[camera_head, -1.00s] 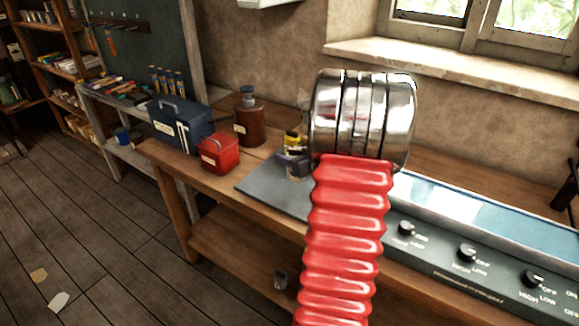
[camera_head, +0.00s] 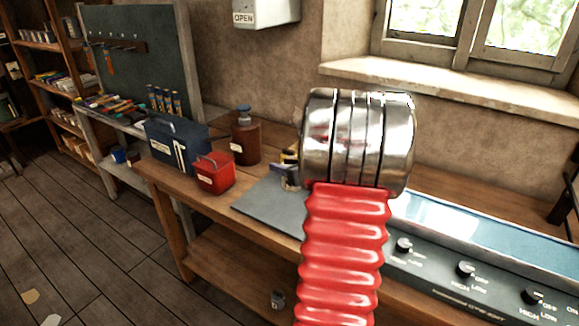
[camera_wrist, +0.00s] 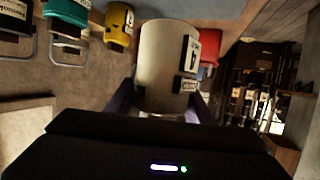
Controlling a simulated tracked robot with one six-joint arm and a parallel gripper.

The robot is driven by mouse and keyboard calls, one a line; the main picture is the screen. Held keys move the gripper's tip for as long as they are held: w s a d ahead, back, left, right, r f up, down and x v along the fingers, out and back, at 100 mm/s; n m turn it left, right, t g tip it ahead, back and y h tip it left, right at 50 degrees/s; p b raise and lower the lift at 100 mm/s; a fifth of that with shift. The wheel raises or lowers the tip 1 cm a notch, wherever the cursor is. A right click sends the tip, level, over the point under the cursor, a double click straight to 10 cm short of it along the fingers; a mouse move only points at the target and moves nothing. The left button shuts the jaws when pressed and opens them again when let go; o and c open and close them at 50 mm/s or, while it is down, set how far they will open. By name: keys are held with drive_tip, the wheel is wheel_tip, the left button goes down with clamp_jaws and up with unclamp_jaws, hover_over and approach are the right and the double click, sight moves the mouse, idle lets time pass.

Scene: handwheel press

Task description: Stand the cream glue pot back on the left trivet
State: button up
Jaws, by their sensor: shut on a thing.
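The cream glue pot (camera_wrist: 165,65) is in the wrist view, with dark labels on its right side. My gripper (camera_wrist: 163,108) is shut on it, one finger on each side of its lower part in the picture. A yellow pot (camera_wrist: 118,27) and a teal pot (camera_wrist: 68,12) are to its left, and a red pot (camera_wrist: 209,50) is partly hidden behind its right side. In the head view my arm hides the gripper and the cream pot. I cannot make out the left trivet in either view.
On the bench (camera_head: 160,176) in the head view are a blue toolbox (camera_head: 165,140), a red box (camera_head: 214,175), a brown bottle (camera_head: 246,140) and a grey mat (camera_head: 262,207). A control panel with knobs (camera_head: 465,270) is at the right.

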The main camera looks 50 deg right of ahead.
drive_tip(key=w+a+n+y, duration=0.1)
drive_tip(key=w+a, duration=0.7)
drive_tip(key=a, duration=0.3)
drive_tip(key=w+a+n+y, duration=0.1)
drive_tip(key=w+a, duration=0.7)
drive_tip(key=a, duration=0.4)
drive_tip(key=a+f+y, duration=0.1)
drive_tip(key=a+f, duration=0.1)
drive_tip(key=a, duration=1.1)
drive_tip(key=a+f+n+y, duration=0.1)
drive_tip(key=a+f, duration=0.2)
drive_tip(key=a, duration=1)
drive_tip(key=shift+a+t, duration=0.2)
drive_tip(key=shift+t, duration=0.1)
